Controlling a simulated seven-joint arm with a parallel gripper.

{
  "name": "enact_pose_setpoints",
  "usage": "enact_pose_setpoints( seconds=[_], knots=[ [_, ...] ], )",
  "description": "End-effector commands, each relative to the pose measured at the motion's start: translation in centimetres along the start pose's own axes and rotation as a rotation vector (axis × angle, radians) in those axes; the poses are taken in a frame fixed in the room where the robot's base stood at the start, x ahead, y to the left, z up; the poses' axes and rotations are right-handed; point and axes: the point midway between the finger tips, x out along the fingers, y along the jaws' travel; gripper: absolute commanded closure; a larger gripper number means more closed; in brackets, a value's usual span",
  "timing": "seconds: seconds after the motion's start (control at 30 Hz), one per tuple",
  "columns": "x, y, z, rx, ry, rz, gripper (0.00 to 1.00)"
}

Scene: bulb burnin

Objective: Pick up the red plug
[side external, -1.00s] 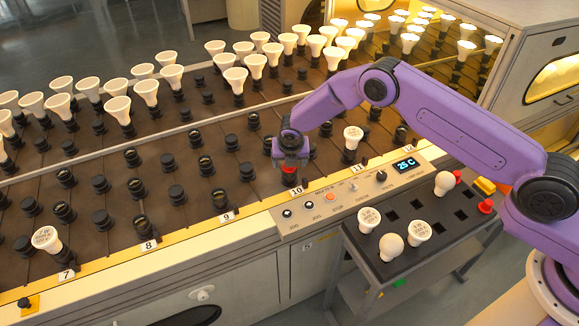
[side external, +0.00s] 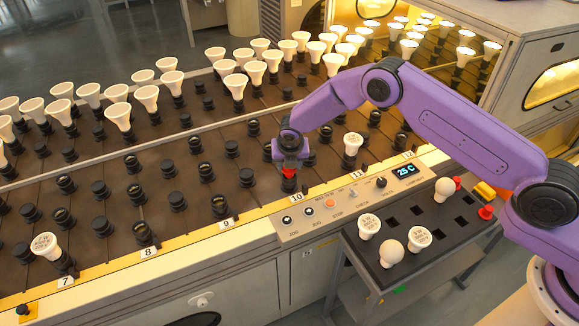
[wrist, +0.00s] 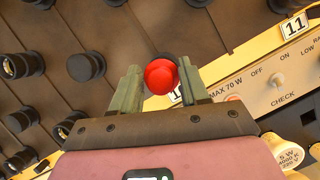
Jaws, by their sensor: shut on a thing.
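The red plug (side external: 289,173) is between the fingers of my gripper (side external: 290,160), by the number 10 label. My gripper is shut on it and points down. In the wrist view, the plug's round red top (wrist: 161,76) sits between the two green-grey fingertips of my gripper (wrist: 161,85). A black socket (side external: 289,186) is directly below the plug in the side view. I cannot tell whether the plug's lower end is clear of that socket.
Rows of black sockets and white bulbs fill the rack (side external: 180,235). A bulb (side external: 352,145) stands to the right of my gripper. The control panel (side external: 340,200) lies in front. A dark tray (side external: 425,240) holds several bulbs and further red plugs (side external: 486,212).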

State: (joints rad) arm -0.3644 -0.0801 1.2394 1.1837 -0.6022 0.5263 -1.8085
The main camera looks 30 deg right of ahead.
Motion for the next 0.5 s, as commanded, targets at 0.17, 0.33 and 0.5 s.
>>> enact_pose_setpoints(
  seconds=[0.17,0.33,0.5],
  knots=[
    [-2.4,-0.5,0.4,-0.001,0.0,0.0,0.84],
    [-5.1,-1.8,-0.1,0.001,0.0,0.001,0.84],
    [-8.3,-3.5,-0.6,0.0,0.0,0.0,0.84]
  ],
)
